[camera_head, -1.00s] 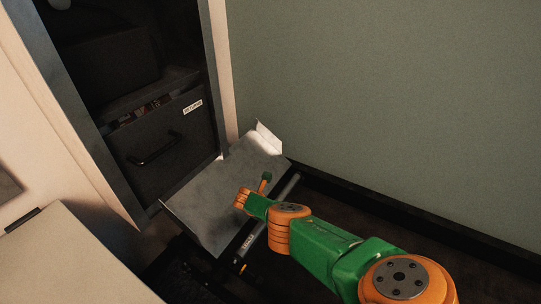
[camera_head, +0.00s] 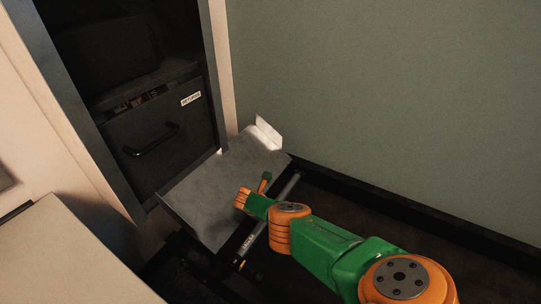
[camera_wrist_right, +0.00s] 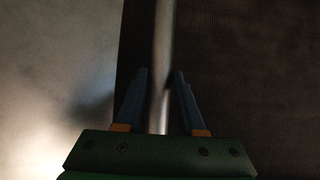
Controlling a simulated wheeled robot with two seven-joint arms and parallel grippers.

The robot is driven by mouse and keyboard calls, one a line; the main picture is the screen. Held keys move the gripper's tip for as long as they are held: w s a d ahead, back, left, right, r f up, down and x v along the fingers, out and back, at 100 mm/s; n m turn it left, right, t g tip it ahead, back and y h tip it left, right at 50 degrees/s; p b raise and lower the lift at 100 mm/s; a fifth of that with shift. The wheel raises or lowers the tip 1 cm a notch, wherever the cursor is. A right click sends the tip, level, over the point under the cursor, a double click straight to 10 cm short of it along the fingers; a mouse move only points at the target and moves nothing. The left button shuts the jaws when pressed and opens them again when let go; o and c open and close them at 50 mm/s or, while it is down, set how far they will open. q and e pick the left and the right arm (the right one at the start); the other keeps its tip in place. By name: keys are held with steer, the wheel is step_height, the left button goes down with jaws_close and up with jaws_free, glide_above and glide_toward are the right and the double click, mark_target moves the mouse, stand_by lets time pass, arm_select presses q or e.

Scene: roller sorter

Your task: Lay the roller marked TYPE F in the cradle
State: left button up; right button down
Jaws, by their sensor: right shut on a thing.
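A long, slim grey roller (camera_head: 271,214) slants beside the right edge of a grey metal sheet. It carries a pale label near its lower end, too small to read, and an orange tip. My right arm reaches over it from the lower right and hides its middle. In the right wrist view, the roller (camera_wrist_right: 162,50) runs between the two fingers of my right gripper (camera_wrist_right: 159,78), which is shut on it. The fingertips are hard to make out in the head view. I cannot identify a cradle. My left gripper is not in view.
The grey metal sheet (camera_head: 212,200) lies in front of a dark cabinet with a handled drawer (camera_head: 168,128) labelled RETURNS. A pale box-like surface (camera_head: 70,255) fills the lower left. A green wall (camera_head: 400,100) with a dark skirting rises behind; dark floor lies below it.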

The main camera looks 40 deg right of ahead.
steer(key=shift+f+b, duration=0.35)
steer(key=shift+f, duration=0.05)
stand_by(0.4)
steer(key=shift+c, duration=2.2)
jaws_free()
